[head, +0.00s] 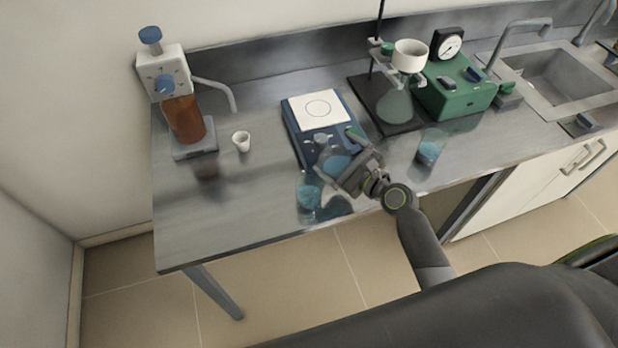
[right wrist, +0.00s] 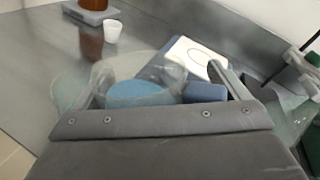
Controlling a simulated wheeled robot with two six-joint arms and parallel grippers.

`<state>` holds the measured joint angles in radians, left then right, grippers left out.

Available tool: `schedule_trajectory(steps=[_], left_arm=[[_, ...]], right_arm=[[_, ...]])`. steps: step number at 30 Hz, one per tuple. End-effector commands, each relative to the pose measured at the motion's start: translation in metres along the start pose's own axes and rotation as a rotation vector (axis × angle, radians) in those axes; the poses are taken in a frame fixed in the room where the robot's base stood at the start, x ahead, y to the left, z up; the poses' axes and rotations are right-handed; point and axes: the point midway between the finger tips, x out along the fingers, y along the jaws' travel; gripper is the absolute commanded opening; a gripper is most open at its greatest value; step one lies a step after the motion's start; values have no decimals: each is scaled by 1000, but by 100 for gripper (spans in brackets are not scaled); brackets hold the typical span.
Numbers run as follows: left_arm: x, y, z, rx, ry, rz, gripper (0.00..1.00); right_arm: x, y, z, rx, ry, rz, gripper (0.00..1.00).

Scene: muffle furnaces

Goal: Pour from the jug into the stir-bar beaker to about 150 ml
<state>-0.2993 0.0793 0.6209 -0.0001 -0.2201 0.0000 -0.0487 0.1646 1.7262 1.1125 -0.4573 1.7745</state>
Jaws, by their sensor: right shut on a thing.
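My right gripper (head: 338,153) is shut on a clear vessel, which I take to be the jug (head: 335,165), holding blue liquid. In the right wrist view the jug (right wrist: 138,93) sits between the fingers, its blue liquid low in it. The jug is over the front of the bench, before the blue stirrer. A clear beaker (head: 310,196) with blue liquid stands just left of the jug, near the front edge. Another clear beaker (head: 428,152) with blue liquid stands to the right. I cannot make out a stir bar or graduations in either. My left gripper is not in view.
The blue stirrer (head: 300,140) has a bare white top (head: 320,111). A brown bottle with a dispenser (head: 183,120) and a small white cup (head: 242,141) stand left. A funnel flask (head: 395,103) and green pump (head: 455,98) stand right. The left front bench is clear.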

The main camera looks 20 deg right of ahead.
Motion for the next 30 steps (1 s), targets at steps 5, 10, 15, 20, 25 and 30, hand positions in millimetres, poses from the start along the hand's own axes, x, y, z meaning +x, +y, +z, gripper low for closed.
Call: schedule_trajectory(steps=[5,10,15,20,25,30], left_arm=[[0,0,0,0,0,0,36],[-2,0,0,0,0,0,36],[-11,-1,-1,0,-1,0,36],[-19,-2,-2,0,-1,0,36],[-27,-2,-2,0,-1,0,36],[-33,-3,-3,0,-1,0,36]], right_arm=[[0,0,0,0,-1,-1,48],[0,-1,2,-3,0,-1,48],[-1,-2,6,-36,14,-1,48],[-1,-3,8,-72,29,-1,48],[-1,-3,10,-109,45,-1,48],[-1,-4,11,-140,57,-1,48]])
